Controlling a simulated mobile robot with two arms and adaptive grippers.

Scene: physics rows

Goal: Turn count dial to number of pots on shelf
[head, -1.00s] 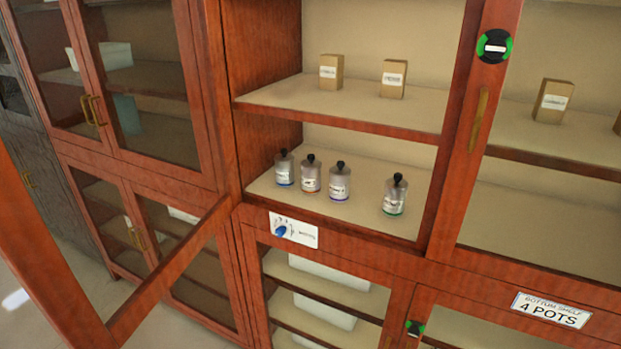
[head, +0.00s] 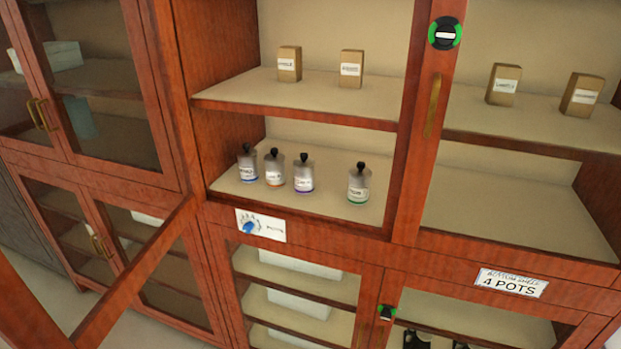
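The count dial is a blue knob (head: 249,227) on a white plate (head: 272,229) below the open cabinet's lower shelf. Marks ring the knob, but they and its pointing are too small to read. A sign (head: 511,283) at the right reads "BOTTOM SHELF 4 POTS". Neither gripper can be made out.
A glazed door (head: 140,265) stands open at the left, its frame reaching into the foreground. Labelled boxes (head: 289,64) stand on upper shelves. Round black-and-green latches (head: 445,33) sit on the frames. Dark objects (head: 416,340) at the bottom edge are cut off and unclear.

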